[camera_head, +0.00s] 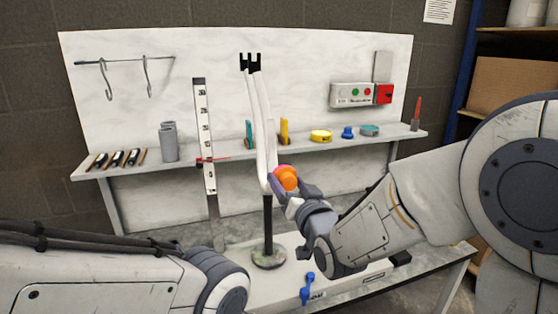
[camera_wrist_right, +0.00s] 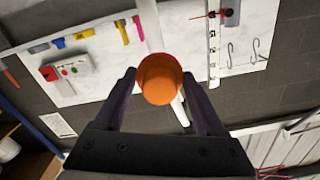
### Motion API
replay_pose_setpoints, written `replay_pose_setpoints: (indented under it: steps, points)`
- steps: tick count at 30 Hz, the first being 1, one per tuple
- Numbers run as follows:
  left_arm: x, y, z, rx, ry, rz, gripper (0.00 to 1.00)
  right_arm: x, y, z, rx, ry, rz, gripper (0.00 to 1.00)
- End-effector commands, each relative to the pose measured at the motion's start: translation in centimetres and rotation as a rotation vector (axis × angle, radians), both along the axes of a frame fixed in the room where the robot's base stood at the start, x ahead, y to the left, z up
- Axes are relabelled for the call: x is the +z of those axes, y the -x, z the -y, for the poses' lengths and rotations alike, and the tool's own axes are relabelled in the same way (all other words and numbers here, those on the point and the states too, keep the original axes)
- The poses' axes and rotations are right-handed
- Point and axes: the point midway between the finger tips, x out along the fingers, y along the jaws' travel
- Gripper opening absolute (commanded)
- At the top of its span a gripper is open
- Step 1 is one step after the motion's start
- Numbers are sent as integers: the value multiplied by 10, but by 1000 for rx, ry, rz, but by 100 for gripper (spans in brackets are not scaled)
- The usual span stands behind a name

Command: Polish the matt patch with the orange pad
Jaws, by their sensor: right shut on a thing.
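The orange pad (camera_head: 287,177) is round and held in my right gripper (camera_head: 290,190), whose fingers are shut on it. In the right wrist view, the orange pad (camera_wrist_right: 160,80) sits between the fingertips of that gripper (camera_wrist_right: 158,85). The white frame (camera_head: 262,120) stands upright on a dark post with a round base. The pad is right beside the frame's lower part; I cannot tell if they touch. I cannot make out the matt patch on the frame. My left arm shows at the lower left, but its gripper is out of view.
A ruled upright scale (camera_head: 204,135) with a red pointer stands left of the frame. A shelf (camera_head: 240,158) behind carries grey cylinders (camera_head: 169,142), a yellow tape roll (camera_head: 321,136) and other small items. A blue clamp-like item (camera_head: 307,289) is on the front bench.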

Motion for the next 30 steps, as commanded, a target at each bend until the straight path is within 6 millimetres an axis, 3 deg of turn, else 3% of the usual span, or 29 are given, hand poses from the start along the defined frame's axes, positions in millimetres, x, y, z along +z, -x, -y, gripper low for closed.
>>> replay_pose_setpoints:
  steps: [10, 24, 30]
  points:
    - [-2, 0, 0, 0, 0, 0, 100, -1, -7, -3, 0, 0, 1, 18]
    - [-8, 0, 0, 0, 0, 0, 100, -2, -54, -18, -5, -1, 3, 18]
    - [-9, 0, 0, 0, 0, 0, 100, -2, -64, -22, -6, -1, 3, 18]
